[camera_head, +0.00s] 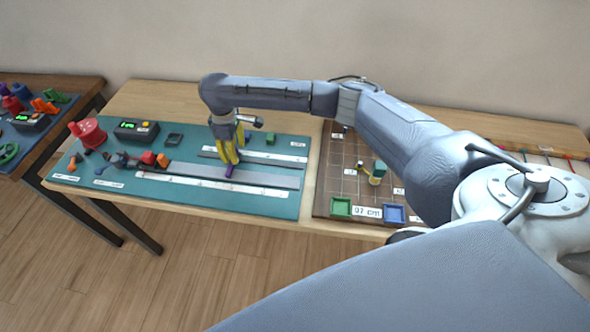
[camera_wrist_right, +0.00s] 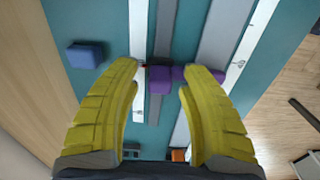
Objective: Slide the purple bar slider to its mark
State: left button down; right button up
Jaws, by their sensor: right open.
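The purple bar slider (camera_wrist_right: 160,80) sits on a grey rail in the right wrist view, between the two yellow fingers of my right gripper (camera_wrist_right: 160,78). Gaps show on both sides in that view, and the jaws are open. In the head view the slider (camera_head: 230,171) shows as a small purple patch just below the fingertips of my right gripper (camera_head: 230,160), on the long grey rail (camera_head: 270,178). A small red spot (camera_wrist_right: 145,66) shows beside the slider on a white scale strip; I cannot tell whether it is the mark. My left gripper is not in view.
The teal mat (camera_head: 150,190) holds the rails, a red object (camera_head: 88,131), a black box with a green display (camera_head: 136,129) and orange pieces at the left. A small green block (camera_head: 271,139) stands behind the rails. A brown grid board (camera_head: 350,160) lies to the right.

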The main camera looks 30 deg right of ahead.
jog(key=shift+r, duration=3.3)
